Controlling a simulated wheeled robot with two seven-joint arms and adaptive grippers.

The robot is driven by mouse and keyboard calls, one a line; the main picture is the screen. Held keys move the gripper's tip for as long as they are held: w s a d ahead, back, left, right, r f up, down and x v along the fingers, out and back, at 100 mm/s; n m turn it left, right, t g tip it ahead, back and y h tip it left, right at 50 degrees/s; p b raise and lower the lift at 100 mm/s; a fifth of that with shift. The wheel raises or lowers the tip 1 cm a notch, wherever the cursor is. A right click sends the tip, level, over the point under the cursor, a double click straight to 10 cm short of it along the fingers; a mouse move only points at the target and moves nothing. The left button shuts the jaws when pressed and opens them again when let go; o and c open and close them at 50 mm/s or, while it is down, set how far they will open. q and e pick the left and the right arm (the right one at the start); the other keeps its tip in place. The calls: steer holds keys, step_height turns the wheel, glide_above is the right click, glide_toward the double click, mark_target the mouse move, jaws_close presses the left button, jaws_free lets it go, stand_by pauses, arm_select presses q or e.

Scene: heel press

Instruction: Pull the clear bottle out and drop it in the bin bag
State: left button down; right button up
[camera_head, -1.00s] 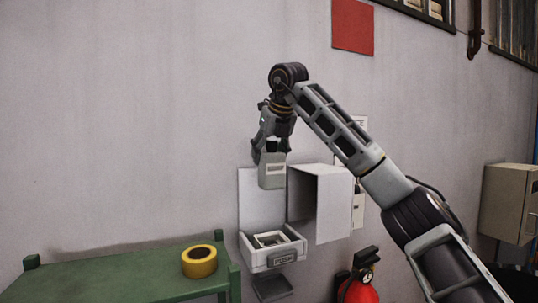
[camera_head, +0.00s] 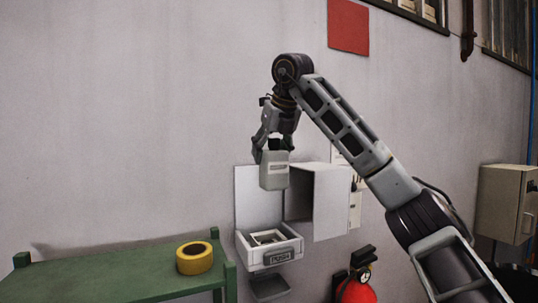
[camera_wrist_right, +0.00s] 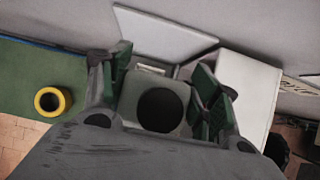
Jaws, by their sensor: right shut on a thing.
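My right gripper (camera_head: 272,147) is shut on a pale, translucent grey bottle (camera_head: 274,171), near its top. The bottle hangs upright above the open wall dispenser (camera_head: 269,247), clear of its tray. In the right wrist view I look down on the bottle (camera_wrist_right: 178,84) and its dark round top, between the two dark green finger pads (camera_wrist_right: 161,95). The dispenser's white back plate (camera_head: 245,195) is behind the bottle, and its box-shaped cover (camera_head: 318,205) stands open to the right. My left gripper is not in view. No bin bag is in view.
A green table (camera_head: 120,272) with a yellow tape roll (camera_head: 194,258) stands at the lower left. A red fire extinguisher (camera_head: 355,290) is below right of the dispenser. A beige wall cabinet (camera_head: 506,205) is at the far right. The wall left of the dispenser is bare.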

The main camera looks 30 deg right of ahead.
mark_target(279, 160)
steer(key=shift+s+a, duration=0.1)
steer(key=shift+s, duration=3)
